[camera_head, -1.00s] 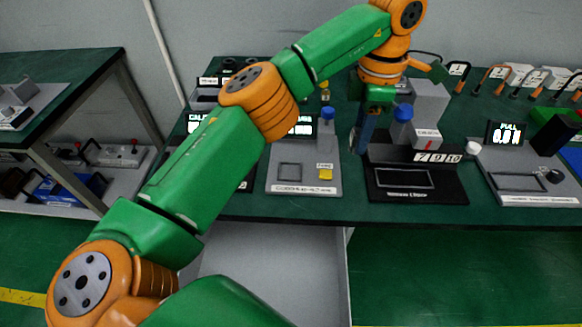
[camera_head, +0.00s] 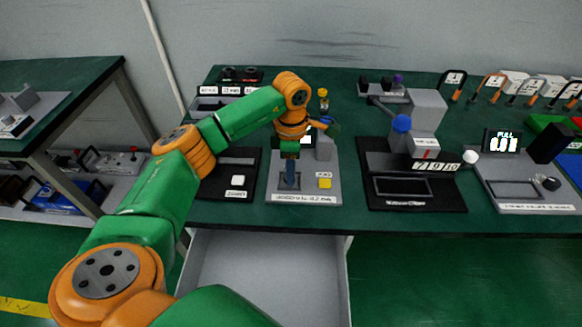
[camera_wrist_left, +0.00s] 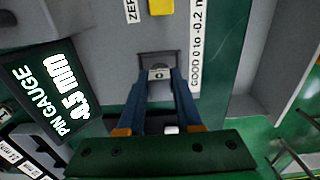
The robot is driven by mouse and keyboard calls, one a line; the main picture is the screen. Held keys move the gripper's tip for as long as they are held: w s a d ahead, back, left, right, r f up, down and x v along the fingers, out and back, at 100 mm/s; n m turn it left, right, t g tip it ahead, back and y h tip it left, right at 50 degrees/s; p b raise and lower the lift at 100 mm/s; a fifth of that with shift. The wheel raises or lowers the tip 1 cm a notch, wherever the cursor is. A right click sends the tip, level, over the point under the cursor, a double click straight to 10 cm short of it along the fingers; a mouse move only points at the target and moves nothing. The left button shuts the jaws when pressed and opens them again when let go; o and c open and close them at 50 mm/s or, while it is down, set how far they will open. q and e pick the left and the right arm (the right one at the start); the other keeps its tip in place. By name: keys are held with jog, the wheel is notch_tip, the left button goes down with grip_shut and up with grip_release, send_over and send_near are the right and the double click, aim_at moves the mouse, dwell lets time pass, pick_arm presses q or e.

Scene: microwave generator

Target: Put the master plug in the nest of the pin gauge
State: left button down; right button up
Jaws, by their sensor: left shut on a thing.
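The pin gauge is a grey fixture (camera_head: 325,196) with a dark display (camera_wrist_left: 47,92) that reads PIN GAUGE and a value ending in .45 mm. Its nest (camera_wrist_left: 150,58) is a dark square frame on the plate in the left wrist view. My left gripper (camera_head: 291,184) points down at this nest. My right gripper is not in view.
A yellow button (camera_head: 324,183) marked ZERO sits right of the nest. A black fixture (camera_head: 415,192) with a blue knob (camera_head: 402,123) stands to the right, and another grey fixture (camera_head: 530,185) beyond it. A black plate with a white button (camera_head: 238,180) lies to the left.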

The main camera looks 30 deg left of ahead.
pick_arm(q)
jog(key=shift+f, duration=0.15)
jog(key=c, duration=0.6)
grip_release()
notch_tip(320, 180, up, 12)
jog(key=shift+r, duration=0.2)
